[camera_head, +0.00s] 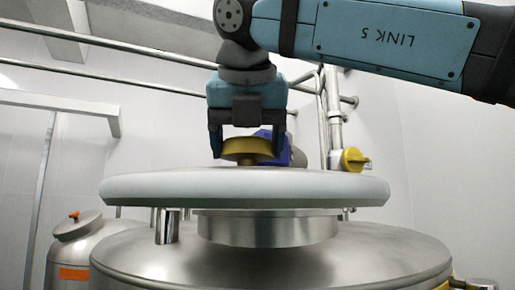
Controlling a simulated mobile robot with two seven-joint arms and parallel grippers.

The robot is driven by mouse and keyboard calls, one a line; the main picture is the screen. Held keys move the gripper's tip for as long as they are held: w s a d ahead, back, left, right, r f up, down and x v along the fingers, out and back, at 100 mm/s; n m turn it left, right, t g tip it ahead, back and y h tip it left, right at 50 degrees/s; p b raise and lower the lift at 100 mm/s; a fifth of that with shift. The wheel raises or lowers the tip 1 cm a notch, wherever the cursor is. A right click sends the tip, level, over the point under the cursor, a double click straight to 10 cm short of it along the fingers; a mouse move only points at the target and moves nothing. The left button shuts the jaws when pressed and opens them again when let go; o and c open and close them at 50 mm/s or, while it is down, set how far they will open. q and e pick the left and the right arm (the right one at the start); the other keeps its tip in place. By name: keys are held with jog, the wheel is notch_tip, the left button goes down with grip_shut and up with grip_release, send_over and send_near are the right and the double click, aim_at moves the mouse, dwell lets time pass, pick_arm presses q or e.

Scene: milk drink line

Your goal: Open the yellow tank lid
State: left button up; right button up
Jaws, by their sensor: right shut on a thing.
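The tank lid (243,188) is a wide pale grey disc with a yellow knob (248,149) on top. It lies level over the steel neck (267,229) of the large steel tank (270,268). I cannot tell whether the lid touches the neck or hangs slightly above it. My right gripper (247,154) points straight down above the lid, shut on the yellow knob with one finger on each side. My left gripper is out of view.
A smaller steel tank (85,245) with an orange label stands at the left. A vertical pipe (335,125) with a yellow valve handle (354,160) rises behind the lid. A blue thing (297,157) shows behind the knob. Pipes run along the wall.

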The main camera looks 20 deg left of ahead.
jog(key=shift+s+a, duration=0.1)
jog(key=shift+s, duration=0.25)
dwell(0.3)
jog(key=o, duration=1.3)
jog(key=v, duration=1.4)
jog(key=shift+s+a+b, duration=0.1)
jog(key=shift+a+b, duration=0.15)
jog(key=shift+b, duration=0.15)
